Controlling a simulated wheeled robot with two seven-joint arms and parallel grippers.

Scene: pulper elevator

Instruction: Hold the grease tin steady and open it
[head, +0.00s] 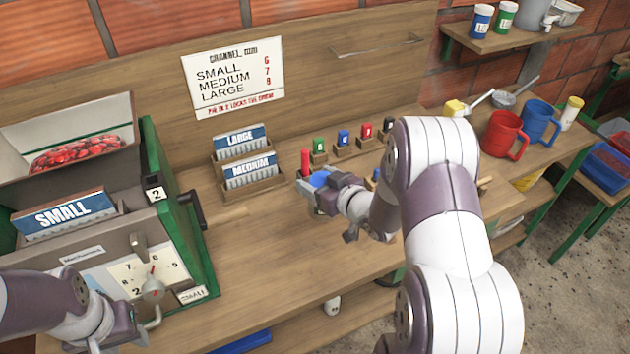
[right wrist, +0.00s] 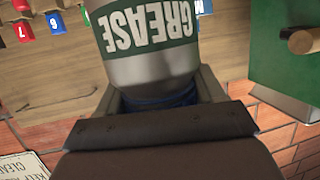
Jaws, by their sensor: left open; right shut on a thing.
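The grease tin (right wrist: 152,45) is grey with a green band lettered GREASE, upside down in the right wrist view. Its blue end (right wrist: 160,99) lies toward my palm, between the jaws. My right gripper (head: 320,190) is shut on the tin over the bench; a blue patch shows at the jaws in the head view, but the tin's body is mostly hidden there. My left gripper (head: 128,338) is open at the lower left, in front of the grey machine's dial, apart from the tin and partly cut off by the frame edge.
The machine (head: 198,230) with dial, knob and green side fills the left. LARGE (head: 240,140) and MEDIUM (head: 250,170) card holders stand on the bench (head: 265,240). Numbered coloured pieces line its back. Red (head: 503,135) and blue (head: 540,122) mugs stand right. The front bench middle is clear.

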